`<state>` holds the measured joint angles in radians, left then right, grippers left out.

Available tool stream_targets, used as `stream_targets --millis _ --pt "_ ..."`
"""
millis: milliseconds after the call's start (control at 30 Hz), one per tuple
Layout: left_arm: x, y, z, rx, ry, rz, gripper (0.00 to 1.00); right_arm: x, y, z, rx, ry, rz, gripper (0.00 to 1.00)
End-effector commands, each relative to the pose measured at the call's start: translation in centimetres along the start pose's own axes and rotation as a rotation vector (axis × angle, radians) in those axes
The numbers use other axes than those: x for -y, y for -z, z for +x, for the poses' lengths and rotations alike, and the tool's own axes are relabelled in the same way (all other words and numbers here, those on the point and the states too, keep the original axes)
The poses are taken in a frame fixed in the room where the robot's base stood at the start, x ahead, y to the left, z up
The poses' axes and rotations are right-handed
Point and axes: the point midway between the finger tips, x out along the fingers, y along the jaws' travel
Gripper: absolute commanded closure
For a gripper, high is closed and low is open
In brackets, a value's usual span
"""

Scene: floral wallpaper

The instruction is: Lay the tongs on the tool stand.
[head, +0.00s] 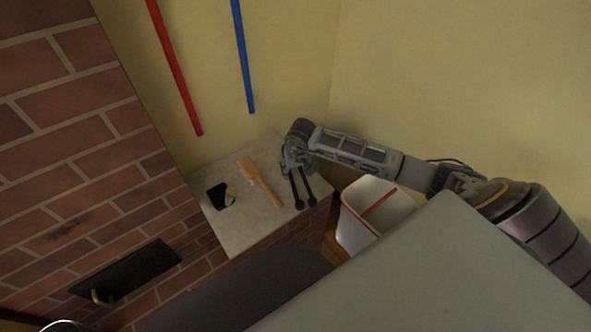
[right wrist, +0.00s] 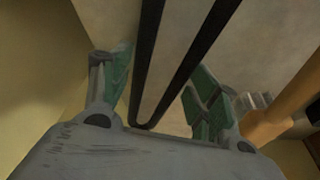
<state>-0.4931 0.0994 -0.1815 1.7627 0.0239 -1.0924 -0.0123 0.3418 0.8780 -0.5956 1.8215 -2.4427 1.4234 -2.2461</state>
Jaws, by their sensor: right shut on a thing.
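My right gripper (head: 291,164) is at the back right of a pale stone-topped stand (head: 230,232), which I take to be the tool stand. It is shut on the black tongs (head: 296,190); their two arms point toward the front edge of the top. In the right wrist view the tongs (right wrist: 145,75) run between the green finger pads of the gripper (right wrist: 160,88), their closed bend near the palm and arms spreading away. I cannot tell whether the tongs touch the top. My left gripper is not in view.
A wooden brush (head: 262,184) and a small black item (head: 217,195) lie on the top, left of the tongs. A white bin (head: 352,232) with red trim stands to the right. Red (head: 175,68) and blue (head: 242,58) rods are behind. A brick wall (head: 75,150) borders the left.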

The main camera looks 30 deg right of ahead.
Motion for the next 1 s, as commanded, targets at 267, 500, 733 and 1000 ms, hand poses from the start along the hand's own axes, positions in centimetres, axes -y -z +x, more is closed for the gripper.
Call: stream_targets --millis 267,500,733,1000 --pt "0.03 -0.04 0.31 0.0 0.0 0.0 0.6 0.01 0.0 0.28 -0.002 0.001 0.0 0.82" --pt "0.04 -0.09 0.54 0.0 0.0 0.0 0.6 0.02 -0.08 0.56 -0.002 0.001 0.0 0.82" --pt "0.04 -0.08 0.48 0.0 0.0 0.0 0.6 0.01 -0.11 0.53 -0.001 0.001 0.0 0.15" --pt "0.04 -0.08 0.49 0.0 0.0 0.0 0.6 -0.01 -0.24 0.64 0.002 -0.001 0.0 0.15"
